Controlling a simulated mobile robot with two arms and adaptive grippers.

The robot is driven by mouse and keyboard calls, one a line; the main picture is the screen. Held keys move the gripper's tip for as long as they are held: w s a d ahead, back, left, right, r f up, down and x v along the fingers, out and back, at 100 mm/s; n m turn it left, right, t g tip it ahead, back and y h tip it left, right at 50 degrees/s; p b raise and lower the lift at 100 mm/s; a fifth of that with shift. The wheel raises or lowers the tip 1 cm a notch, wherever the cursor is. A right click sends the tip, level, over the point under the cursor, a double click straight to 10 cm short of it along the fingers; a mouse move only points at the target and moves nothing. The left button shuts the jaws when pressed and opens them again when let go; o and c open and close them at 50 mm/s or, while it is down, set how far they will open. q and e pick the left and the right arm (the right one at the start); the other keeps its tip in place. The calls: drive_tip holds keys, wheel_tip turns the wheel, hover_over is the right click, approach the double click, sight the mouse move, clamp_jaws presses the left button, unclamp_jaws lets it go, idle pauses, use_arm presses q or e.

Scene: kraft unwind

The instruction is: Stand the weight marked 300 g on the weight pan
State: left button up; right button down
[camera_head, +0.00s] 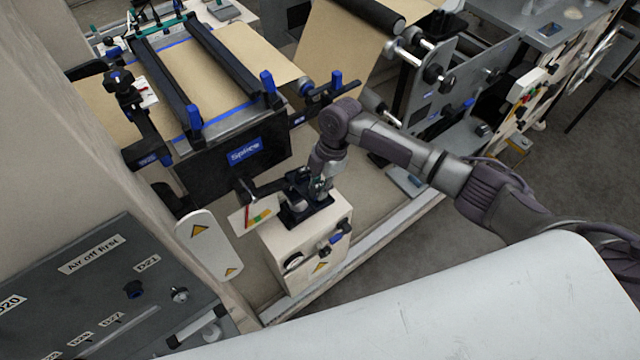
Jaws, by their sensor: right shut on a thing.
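My right gripper (319,188) reaches in from the right and points down over the cream cabinet (280,255). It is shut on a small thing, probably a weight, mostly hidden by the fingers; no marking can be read. Just below is a black holder (318,212) on the cabinet top, with a small pale round piece (298,207) beside the fingers. I cannot tell whether that piece is a weight or part of the pan. A dial plate with red, yellow and green bands (257,216) stands to the left. My left gripper is not in view.
A splice table (240,152) with black bars and blue knobs stands behind the cabinet. A white panel with warning triangles (205,243) is close on the left. A grey control panel (110,290) fills the lower left. Open floor (400,245) lies to the right.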

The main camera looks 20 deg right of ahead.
drive_tip(key=c, duration=0.9)
unclamp_jaws()
